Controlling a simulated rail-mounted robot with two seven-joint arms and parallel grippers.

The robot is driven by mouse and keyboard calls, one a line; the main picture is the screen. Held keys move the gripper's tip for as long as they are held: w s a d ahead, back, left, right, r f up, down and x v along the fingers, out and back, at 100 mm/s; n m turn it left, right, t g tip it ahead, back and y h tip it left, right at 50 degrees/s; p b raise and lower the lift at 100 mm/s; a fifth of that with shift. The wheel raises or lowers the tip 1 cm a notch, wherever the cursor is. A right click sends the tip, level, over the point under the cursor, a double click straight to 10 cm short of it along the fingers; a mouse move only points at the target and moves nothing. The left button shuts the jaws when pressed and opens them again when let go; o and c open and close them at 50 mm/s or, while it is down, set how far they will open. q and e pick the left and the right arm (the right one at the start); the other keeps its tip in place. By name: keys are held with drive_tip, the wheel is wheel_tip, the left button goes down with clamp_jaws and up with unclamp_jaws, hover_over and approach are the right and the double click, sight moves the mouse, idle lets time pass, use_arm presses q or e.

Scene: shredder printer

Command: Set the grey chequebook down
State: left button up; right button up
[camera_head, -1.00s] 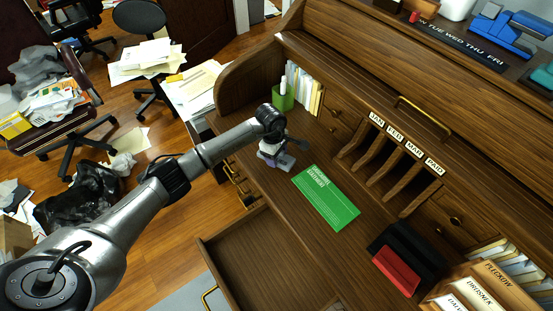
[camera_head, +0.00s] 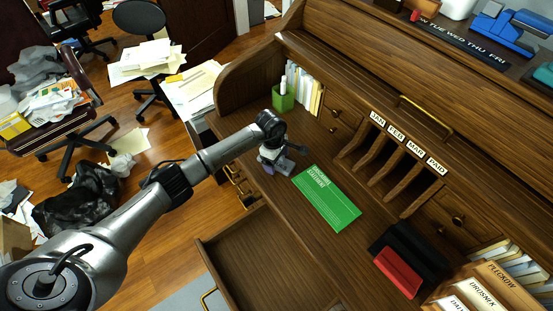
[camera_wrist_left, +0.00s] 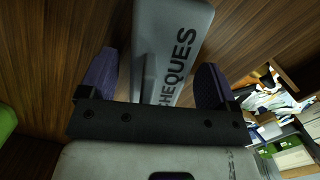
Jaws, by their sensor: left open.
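The grey chequebook (camera_wrist_left: 172,40), marked CHEQUES, lies flat on the brown wooden desk in the left wrist view. It is between the two purple fingers of my left gripper (camera_wrist_left: 154,82), which is open. A gap shows beside the right finger; whether the left finger touches the book is hard to tell. In the head view my left gripper (camera_head: 277,160) is low over the left part of the desktop, left of the green paper. The grey chequebook (camera_head: 286,165) shows there only as a small part, mostly hidden by the gripper. My right gripper is not in view.
A green paper (camera_head: 327,198) lies just right of the gripper. A green pen cup (camera_head: 283,98) and upright books stand behind. Wooden dividers (camera_head: 395,175) and a black and red object (camera_head: 398,270) are to the right. An open drawer (camera_head: 262,262) is in front.

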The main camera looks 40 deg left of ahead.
use_arm(q)
drive_tip(key=shift+r, duration=0.2)
wheel_tip(320, 180, up, 12)
drive_tip(key=a+p, duration=0.1)
drive_tip(key=p, duration=0.1)
drive_tip(key=shift+a+p, duration=0.2)
drive_tip(key=shift+p, duration=0.15)
